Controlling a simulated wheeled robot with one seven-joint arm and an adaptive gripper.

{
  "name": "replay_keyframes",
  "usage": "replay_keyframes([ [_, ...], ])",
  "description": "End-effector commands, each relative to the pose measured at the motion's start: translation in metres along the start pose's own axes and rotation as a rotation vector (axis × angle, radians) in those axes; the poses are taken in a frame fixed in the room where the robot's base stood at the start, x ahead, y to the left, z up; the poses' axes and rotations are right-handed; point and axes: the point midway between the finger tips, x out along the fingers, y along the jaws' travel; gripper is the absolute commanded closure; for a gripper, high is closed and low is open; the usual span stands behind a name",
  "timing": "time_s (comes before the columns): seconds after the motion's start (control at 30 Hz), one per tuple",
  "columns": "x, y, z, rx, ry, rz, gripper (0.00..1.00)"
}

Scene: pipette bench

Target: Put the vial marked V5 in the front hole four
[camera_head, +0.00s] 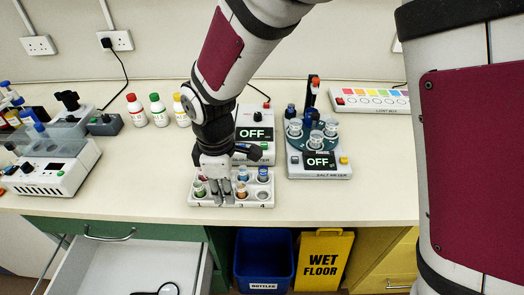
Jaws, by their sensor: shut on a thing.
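The white vial rack (232,204) stands near the bench's front edge, with numbers along its front. My gripper (221,194) points down at the rack's second front place, with its fingers low between the vials. It is shut on a vial there, which the fingers almost wholly hide; I cannot read its mark. Front hole four (263,192), at the right end, looks empty. A green-topped vial (199,189) is in front hole one and an orange-topped vial (242,190) in front hole three. Two blue-capped vials stand behind, one at the right (263,174). No V5 mark is legible.
An instrument reading OFF (255,134) stands behind the rack. The salt meter (320,165), carrying several containers, is close on the right. Three capped bottles (159,110) stand behind left. The bench (120,185) is clear left of the rack. An open drawer (120,265) lies below.

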Motion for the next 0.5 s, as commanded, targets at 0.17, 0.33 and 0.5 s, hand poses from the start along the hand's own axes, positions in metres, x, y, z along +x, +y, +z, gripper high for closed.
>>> replay_keyframes([
  [0.17,0.004,0.021,0.040,0.008,-0.001,-0.002,0.95],
  [0.33,0.007,0.039,0.070,0.006,-0.001,-0.002,0.95],
  [0.5,0.010,0.048,0.085,0.003,0.000,-0.001,0.95],
])
